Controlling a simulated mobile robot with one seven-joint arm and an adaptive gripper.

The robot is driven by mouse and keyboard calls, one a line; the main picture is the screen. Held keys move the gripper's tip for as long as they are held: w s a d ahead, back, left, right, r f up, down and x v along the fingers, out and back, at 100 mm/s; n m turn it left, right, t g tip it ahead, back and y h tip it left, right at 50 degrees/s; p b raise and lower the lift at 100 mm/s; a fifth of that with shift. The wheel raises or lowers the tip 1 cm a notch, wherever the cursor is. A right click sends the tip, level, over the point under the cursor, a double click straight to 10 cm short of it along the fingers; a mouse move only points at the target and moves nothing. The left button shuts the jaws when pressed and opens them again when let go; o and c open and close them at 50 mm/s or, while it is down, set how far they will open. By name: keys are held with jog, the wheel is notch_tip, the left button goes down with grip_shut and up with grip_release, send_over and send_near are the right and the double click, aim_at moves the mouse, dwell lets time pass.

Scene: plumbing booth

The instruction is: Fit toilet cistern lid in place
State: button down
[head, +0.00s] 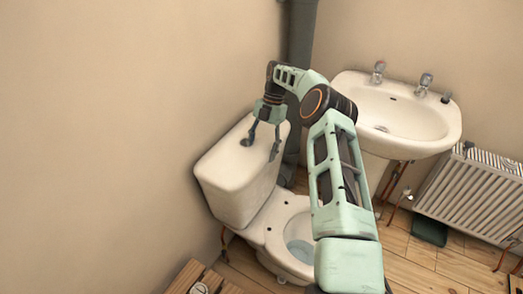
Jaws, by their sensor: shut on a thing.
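The white toilet cistern (232,205) stands against the left wall, behind the toilet bowl. The pale cistern lid (228,166) lies over its top, lined up with the body as far as I can see. I cannot tell whether it touches the cistern all round or sits slightly above it. My gripper (261,148) points down over the right half of the lid, its two fingers spread apart and shut on the lid. The exact contact at the fingertips is too small to make out.
The toilet bowl (298,240) is open in front of the cistern. A washbasin (400,115) with taps stands to the right, and a radiator (470,195) beyond it. A dark vertical pipe (301,40) runs behind the cistern. A wooden item (197,280) is at the bottom left.

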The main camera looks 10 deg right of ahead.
jog(key=shift+w+r, duration=0.1)
jog(key=shift+r, duration=0.1)
jog(key=c, duration=0.8)
grip_release()
jog(key=shift+o, duration=1)
jog(key=shift+s+f, duration=0.2)
jog(key=shift+f, duration=0.05)
jog(key=shift+v, duration=3.35)
jog(key=shift+w+r, duration=0.15)
jog(key=shift+r, duration=0.35)
jog(key=shift+r, duration=0.1)
